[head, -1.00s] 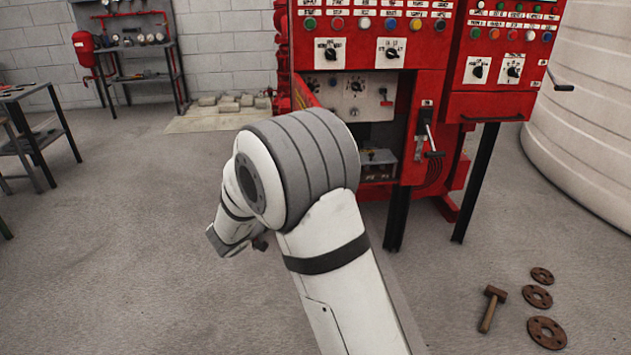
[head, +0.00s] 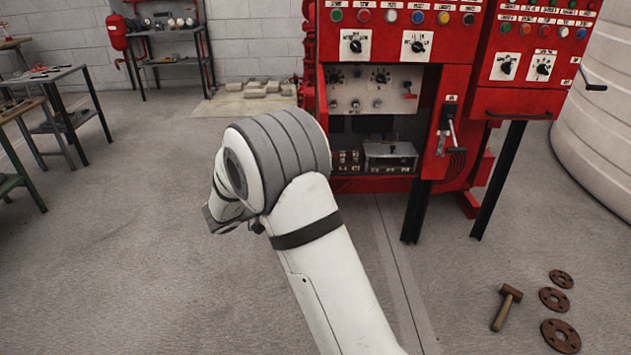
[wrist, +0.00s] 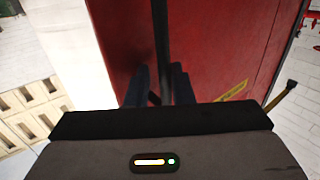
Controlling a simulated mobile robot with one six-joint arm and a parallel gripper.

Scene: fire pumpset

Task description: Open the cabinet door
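The red cabinet (head: 455,88) stands at centre right in the head view. Its lower compartment is uncovered, with a grey panel of knobs (head: 375,90) and a metal box (head: 390,157) inside. In the wrist view a red panel (wrist: 235,40), seemingly the door, fills the upper middle, with a yellow label on it. A dark upright bar (wrist: 161,45) runs down it towards my gripper (wrist: 161,85). The two dark fingers are apart, one on each side of the bar's line. I cannot tell whether they touch it. In the head view my arm hides the fingers.
A hammer (head: 507,307) and rusty flanges (head: 553,299) lie on the floor at lower right. Work tables (head: 58,110) stand at left, a shelf (head: 165,45) at the back. A large pale tank (head: 600,130) is at far right. The floor left of my arm is clear.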

